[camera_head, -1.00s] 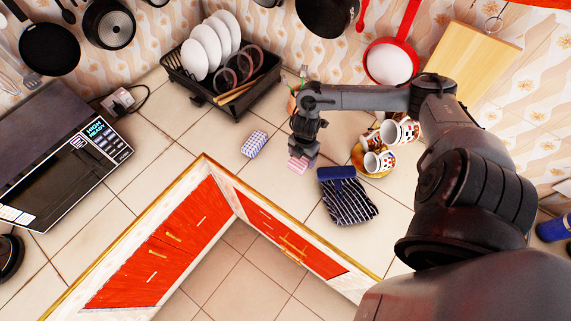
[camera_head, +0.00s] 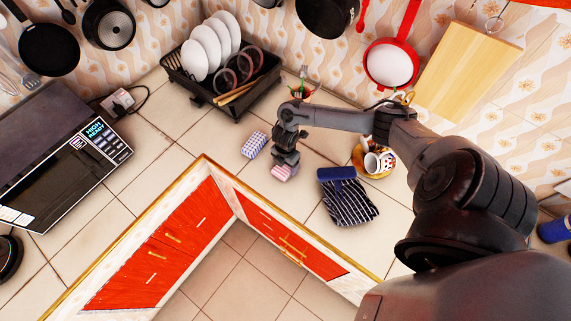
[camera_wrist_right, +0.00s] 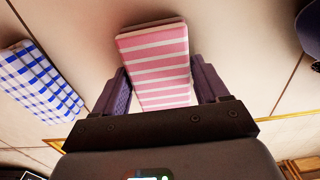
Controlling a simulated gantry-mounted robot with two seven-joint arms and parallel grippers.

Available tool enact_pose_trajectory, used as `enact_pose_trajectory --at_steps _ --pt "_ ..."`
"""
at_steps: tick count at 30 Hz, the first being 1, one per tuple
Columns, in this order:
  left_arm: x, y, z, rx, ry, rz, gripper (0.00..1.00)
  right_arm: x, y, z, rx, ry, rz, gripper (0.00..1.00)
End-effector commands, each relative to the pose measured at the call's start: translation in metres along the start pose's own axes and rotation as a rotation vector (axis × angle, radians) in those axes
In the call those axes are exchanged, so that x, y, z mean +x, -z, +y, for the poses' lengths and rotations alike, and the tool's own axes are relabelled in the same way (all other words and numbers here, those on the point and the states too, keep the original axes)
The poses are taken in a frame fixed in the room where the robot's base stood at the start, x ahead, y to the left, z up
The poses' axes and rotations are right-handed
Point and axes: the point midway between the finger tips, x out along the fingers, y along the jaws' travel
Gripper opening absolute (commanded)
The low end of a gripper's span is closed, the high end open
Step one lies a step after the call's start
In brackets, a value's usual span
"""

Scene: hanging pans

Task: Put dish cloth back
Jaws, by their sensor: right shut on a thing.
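A pink and white striped dish cloth (camera_head: 282,173) is held in my right gripper (camera_head: 284,166), which is shut on it over the counter. In the right wrist view the cloth (camera_wrist_right: 158,62) is folded flat and sits between the two fingers of the gripper (camera_wrist_right: 160,88). A folded blue and white checked cloth (camera_head: 254,144) lies on the counter just left of the gripper. It also shows at the left of the right wrist view (camera_wrist_right: 36,78). My left gripper is not in view.
A black dish rack (camera_head: 222,92) with plates stands at the back. Bare tiled counter (camera_head: 190,140) lies to the left. The counter edge (camera_head: 205,157) is in front.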

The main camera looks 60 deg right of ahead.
Motion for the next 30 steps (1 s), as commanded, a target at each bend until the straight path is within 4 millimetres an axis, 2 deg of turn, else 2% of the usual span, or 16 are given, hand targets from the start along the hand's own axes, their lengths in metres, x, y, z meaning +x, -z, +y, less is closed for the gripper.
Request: enact_pose_trajectory --at_steps 4,5,9,20,25,30 --pt "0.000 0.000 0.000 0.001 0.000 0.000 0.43 0.000 0.000 0.000 0.000 -0.001 0.000 0.49" --pt "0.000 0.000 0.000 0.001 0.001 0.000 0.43 0.000 0.000 0.000 0.000 0.000 0.000 0.78" --pt "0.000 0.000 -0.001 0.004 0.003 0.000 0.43 0.000 0.000 0.000 0.000 0.000 0.000 1.00" --pt "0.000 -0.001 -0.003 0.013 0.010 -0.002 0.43 -0.003 0.000 0.000 0.000 -0.001 0.000 1.00" --pt "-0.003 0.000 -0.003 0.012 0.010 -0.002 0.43 -0.021 0.000 0.001 -0.002 -0.003 0.001 1.00" --pt "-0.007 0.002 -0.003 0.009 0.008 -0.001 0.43 -0.051 0.000 0.001 -0.002 -0.004 0.001 1.00"
